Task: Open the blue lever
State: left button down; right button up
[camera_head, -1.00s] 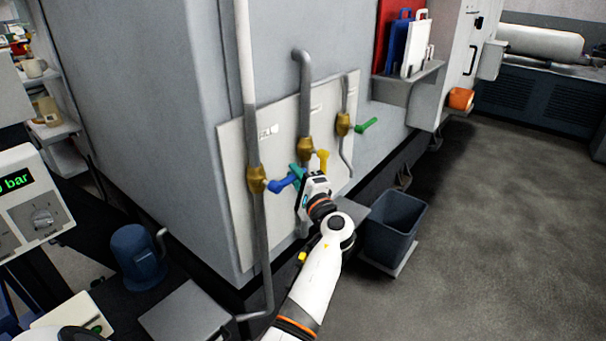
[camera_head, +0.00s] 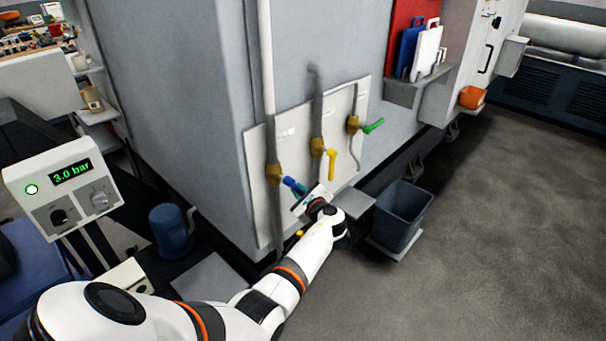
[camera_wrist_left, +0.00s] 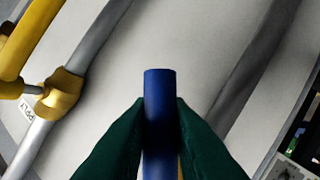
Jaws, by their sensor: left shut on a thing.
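The blue lever (camera_head: 291,184) sits on the brass valve (camera_head: 273,174) of the leftmost pipe on the wall panel. It points right and somewhat down. My left gripper (camera_head: 300,191) is shut on the lever's outer end. In the left wrist view the blue lever (camera_wrist_left: 160,115) stands between the two dark green fingers (camera_wrist_left: 160,140), which press on it from both sides. The lever's lower part there is partly hidden by the fingers. My right gripper is not in view.
A yellow lever (camera_head: 331,163) hangs down on the middle pipe, close right of my gripper. A green lever (camera_head: 373,127) points right on the third pipe. A dark bin (camera_head: 403,215) stands on the floor at right. A control box (camera_head: 70,185) reads 3.0 bar.

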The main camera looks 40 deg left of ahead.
pick_arm(q)
jog(key=shift+s+a+f+m+g+h+p, duration=0.1)
jog(key=shift+s+f+m+g+h+p, duration=0.1)
jog(key=shift+s+m+g+p, duration=0.75)
jog(key=shift+s+a+f+m+g+h+p, duration=0.15)
jog(key=shift+s+m+p, duration=0.35)
jog(key=shift+p, duration=0.95)
jog(key=shift+s+d+f+m+g+h+p, duration=0.15)
jog(key=shift+s+m+g+p, duration=0.35)
jog(key=shift+m+p, duration=0.55)
jog(key=shift+s+a+f, duration=0.1)
jog(key=shift+s+a, duration=0.05)
jog(key=c, duration=1.3)
grip_release()
jog(key=shift+c, duration=0.2)
jog(key=p+v, duration=0.1)
jog(key=v, duration=1.1)
jog(key=shift+p, duration=0.35)
jog(key=shift+f, duration=0.15)
